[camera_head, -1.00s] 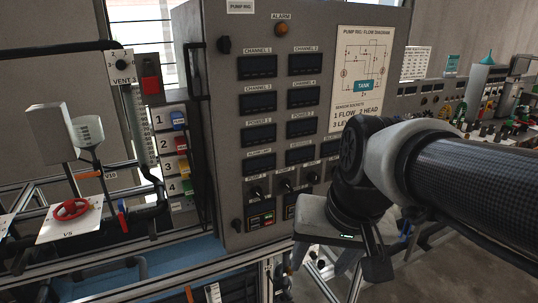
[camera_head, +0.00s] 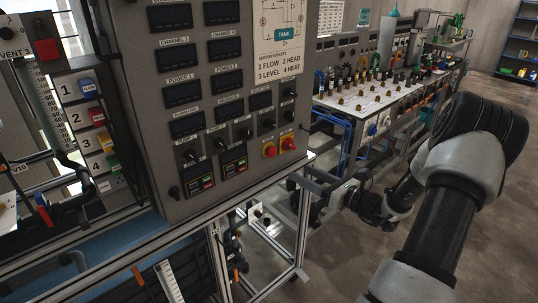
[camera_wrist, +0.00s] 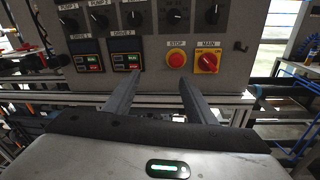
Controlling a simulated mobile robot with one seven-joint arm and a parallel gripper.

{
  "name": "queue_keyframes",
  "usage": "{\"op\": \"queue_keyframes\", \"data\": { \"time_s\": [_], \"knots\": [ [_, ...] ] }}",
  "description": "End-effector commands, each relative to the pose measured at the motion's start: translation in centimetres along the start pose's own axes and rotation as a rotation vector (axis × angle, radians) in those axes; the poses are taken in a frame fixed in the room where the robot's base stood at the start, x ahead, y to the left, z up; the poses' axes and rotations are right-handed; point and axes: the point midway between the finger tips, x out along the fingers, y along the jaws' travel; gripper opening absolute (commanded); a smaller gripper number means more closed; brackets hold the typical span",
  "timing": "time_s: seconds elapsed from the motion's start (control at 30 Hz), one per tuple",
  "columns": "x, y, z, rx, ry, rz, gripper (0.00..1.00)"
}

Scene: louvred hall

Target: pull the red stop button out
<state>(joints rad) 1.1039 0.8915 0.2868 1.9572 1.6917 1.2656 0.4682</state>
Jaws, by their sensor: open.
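The red stop button (camera_head: 269,150) is a round red knob with yellow around it, low on the right of the grey pump rig panel (camera_head: 150,130). In the wrist view the button (camera_wrist: 176,59) sits under a STOP label, left of the red and yellow MAIN switch (camera_wrist: 207,62). My gripper (camera_wrist: 158,80) is open and empty, its two fingers pointing towards the panel. The button appears ahead of the right finger, apart from it. In the head view my gripper (camera_head: 318,190) is to the right of and below the button.
Small control modules (camera_head: 232,166) and black knobs (camera_head: 222,143) lie left of the button on the panel. The rig's metal frame (camera_head: 240,205) runs below it. A bench with several colourful plugs (camera_head: 385,85) stands behind on the right. The floor at right is clear.

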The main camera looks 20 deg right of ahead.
Motion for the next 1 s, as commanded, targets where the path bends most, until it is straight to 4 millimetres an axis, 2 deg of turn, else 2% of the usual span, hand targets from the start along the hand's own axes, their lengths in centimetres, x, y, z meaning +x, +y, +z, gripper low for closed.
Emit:
{"op": "queue_keyframes", "data": {
  "time_s": [0.03,0.1,0.27,0.37,0.8,1.0],
  "knots": [
    [-0.8,-1.5,-0.5,0.038,-0.029,-0.044,0.5],
    [-1.3,-2.6,-0.7,0.065,-0.052,-0.078,0.5],
    [-0.2,-3.1,-0.5,0.073,-0.062,-0.089,0.5],
    [1.5,-3.1,-0.5,0.073,-0.059,-0.086,0.5],
    [11.1,-3.9,0.0,0.07,-0.057,-0.084,0.5],
    [14.3,-4.2,0.2,0.07,-0.058,-0.085,0.5]
  ]
}}
